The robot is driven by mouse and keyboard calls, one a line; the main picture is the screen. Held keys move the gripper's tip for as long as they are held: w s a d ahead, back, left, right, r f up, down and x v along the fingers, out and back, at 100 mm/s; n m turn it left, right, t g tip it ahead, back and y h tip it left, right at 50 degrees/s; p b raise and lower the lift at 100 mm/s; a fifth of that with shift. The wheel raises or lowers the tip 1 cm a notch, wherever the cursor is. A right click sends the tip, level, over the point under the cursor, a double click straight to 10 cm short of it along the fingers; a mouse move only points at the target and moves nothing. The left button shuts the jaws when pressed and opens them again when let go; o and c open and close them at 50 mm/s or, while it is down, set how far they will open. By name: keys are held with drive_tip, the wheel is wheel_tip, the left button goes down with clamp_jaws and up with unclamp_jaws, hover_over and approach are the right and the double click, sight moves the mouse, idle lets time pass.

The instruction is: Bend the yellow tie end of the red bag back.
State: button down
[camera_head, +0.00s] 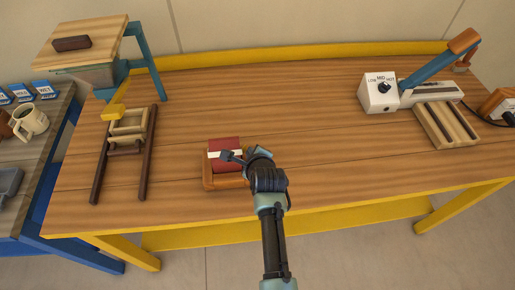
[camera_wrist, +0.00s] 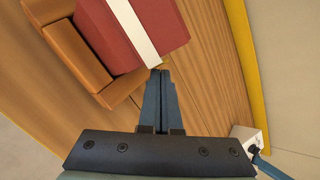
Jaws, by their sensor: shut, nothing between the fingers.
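The red bag (camera_head: 226,143) lies in a small wooden holder (camera_head: 208,179) near the front middle of the table. A pale cream strip (camera_head: 213,155) crosses the bag; it also shows in the wrist view (camera_wrist: 134,27), on the red bag (camera_wrist: 105,38). I see no clearly yellow tie end; the strip's lower end in the wrist view is by my fingertips. My gripper (camera_wrist: 160,73) is shut and empty, its tips right at that end and the bag's edge. Whether they touch the strip I cannot tell. In the head view my gripper (camera_head: 230,156) hides part of the bag and holder.
A white heat sealer (camera_head: 378,93) with a dial and blue lever stands at the back right, beside a slatted wooden rack (camera_head: 447,127). A wooden frame with dark rails (camera_head: 148,150) lies at left. A side table holds a mug (camera_head: 32,121). The table between is clear.

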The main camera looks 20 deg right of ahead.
drive_tip(key=shift+w+d+f+b, duration=0.1)
drive_tip(key=shift+w+f+b, duration=0.4)
drive_tip(key=shift+f+b, duration=0.35)
drive_tip(key=shift+w+f+b, duration=0.45)
drive_tip(key=shift+f+b, duration=0.15)
drive_tip(key=shift+b, duration=0.3)
idle(1.8)
drive_tip(key=shift+r, duration=0.1)
idle(0.4)
drive_tip(key=shift+s+r+p, duration=0.3)
drive_tip(key=shift+r+p, duration=0.3)
drive_tip(key=shift+p, duration=0.3)
drive_tip(key=p+v, duration=0.1)
drive_tip(key=p, duration=0.1)
drive_tip(key=p+v, duration=0.2)
drive_tip(key=shift+r, duration=0.45)
